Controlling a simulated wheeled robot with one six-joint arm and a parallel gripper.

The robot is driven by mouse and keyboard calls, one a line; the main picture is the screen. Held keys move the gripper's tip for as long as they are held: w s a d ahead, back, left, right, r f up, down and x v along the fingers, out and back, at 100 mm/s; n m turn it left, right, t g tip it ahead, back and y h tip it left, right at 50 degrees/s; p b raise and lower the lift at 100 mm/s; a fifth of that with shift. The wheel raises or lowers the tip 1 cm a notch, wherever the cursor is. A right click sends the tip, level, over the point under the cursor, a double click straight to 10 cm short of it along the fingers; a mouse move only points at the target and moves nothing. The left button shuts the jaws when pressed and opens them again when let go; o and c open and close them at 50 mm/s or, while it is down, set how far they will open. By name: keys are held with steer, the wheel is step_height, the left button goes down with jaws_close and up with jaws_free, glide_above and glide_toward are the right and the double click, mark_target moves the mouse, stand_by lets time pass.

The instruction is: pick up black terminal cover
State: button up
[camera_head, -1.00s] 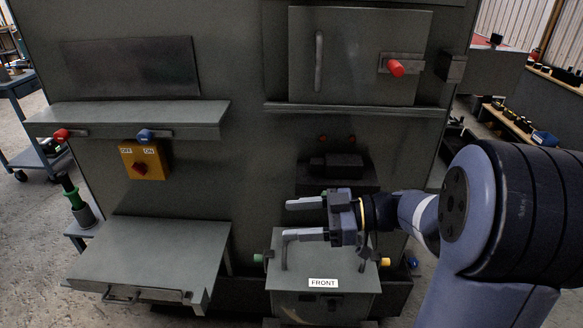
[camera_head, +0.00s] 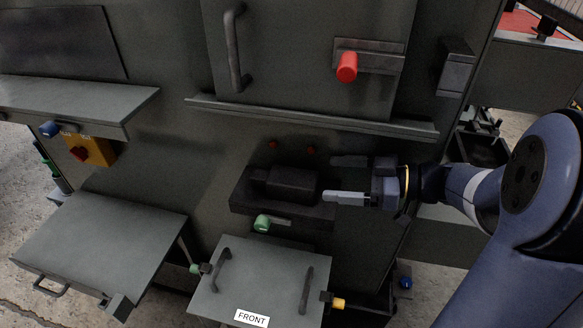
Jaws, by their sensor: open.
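The black terminal cover (camera_head: 293,182) appears to be the dark block on a small black ledge (camera_head: 250,202) on the enclosure face, below two small red studs. My gripper (camera_head: 339,180) is just right of the cover, pointing left, with its fingers apart, one above the other in the picture. The lower finger is pale and its tip is close to the cover's right end. The upper finger is dark against the enclosure. I see nothing between the fingers, and I cannot tell whether a finger touches the cover.
A green-ended handle (camera_head: 262,223) sticks out below the ledge. A grey box (camera_head: 260,283) marked FRONT, with two handles, stands beneath. A long lip (camera_head: 310,117) and a door with a red knob (camera_head: 347,67) are above. A grey shelf (camera_head: 100,235) is at left.

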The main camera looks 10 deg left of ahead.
mark_target(295, 176)
steer(key=x, duration=0.3)
steer(key=shift+s+a, duration=0.1)
steer(key=shift+a, duration=0.3)
steer(key=shift+p+x, duration=0.95)
steer(key=shift+x, duration=2.15)
steer(key=shift+f, duration=0.1)
steer(key=c, duration=1.3)
steer(key=shift+c, duration=0.3)
